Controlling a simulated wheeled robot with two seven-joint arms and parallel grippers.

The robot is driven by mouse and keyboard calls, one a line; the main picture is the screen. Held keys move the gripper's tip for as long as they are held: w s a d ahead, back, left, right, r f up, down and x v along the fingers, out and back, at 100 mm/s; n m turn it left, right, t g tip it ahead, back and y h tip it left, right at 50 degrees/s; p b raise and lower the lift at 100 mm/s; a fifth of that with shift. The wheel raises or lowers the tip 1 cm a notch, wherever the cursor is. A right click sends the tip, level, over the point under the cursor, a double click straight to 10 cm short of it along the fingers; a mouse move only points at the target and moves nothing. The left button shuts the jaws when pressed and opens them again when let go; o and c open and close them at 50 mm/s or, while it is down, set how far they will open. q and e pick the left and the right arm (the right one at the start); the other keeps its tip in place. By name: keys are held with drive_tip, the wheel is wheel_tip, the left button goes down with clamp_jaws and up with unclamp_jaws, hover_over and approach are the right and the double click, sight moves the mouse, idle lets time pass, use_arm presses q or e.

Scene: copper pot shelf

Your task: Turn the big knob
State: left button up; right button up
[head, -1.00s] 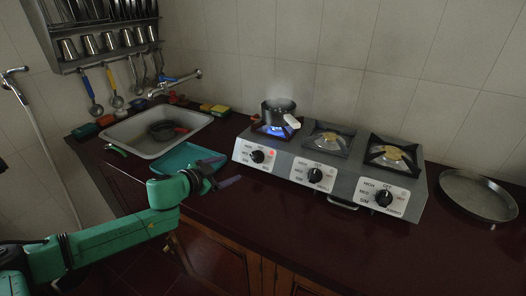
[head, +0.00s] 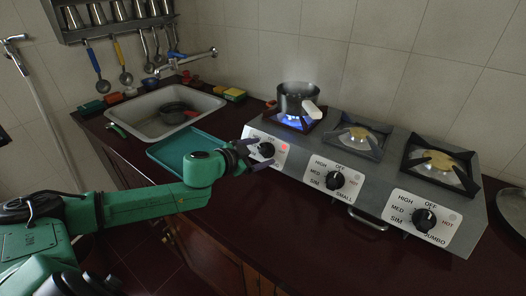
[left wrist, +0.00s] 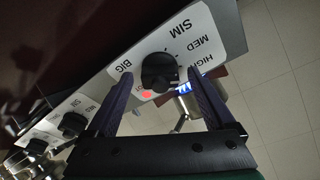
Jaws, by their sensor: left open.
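The big knob (head: 267,150) is a black round knob on the white panel at the left end of the grey stove (head: 389,146). The word BIG and a lit red light show on its panel in the left wrist view, where the knob (left wrist: 158,72) sits in the upper middle. My left gripper (head: 254,155) is open, in front of this panel, and partly covers it in the head view. In the left wrist view its two purple fingers point toward the panel, with the knob between their lines. I see no finger touching it. My right gripper does not show.
A steaming pot (head: 298,98) stands over a blue flame on the left burner. The small knob (head: 335,180) and jumbo knob (head: 424,220) are to the right. A teal tray (head: 172,158) and sink (head: 150,113) lie left. A round pan (head: 514,208) is at the right edge.

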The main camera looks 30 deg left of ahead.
use_arm(q)
drive_tip(key=shift+s+r, duration=0.1)
drive_tip(key=shift+c, duration=1.2)
drive_tip(key=c, duration=1)
drive_tip(key=shift+c, duration=0.6)
drive_tip(key=shift+r+m+p, duration=0.25)
drive_tip(key=shift+m+p, duration=0.75)
drive_tip(key=shift+p, duration=0.2)
drive_tip(key=m+g+p, duration=0.1)
drive_tip(key=m+p, duration=0.3)
drive_tip(key=m+h+p, duration=0.1)
drive_tip(key=m+p, duration=0.3)
drive_tip(key=p, duration=0.1)
drive_tip(key=shift+a+r+g+p, duration=0.1)
drive_tip(key=shift+r+g+p, duration=0.1)
drive_tip(key=shift+g+p, duration=0.15)
drive_tip(key=shift+f+m+g+p, duration=0.25)
drive_tip(key=shift+m+p, duration=1)
drive_tip(key=shift+m, duration=0.15)
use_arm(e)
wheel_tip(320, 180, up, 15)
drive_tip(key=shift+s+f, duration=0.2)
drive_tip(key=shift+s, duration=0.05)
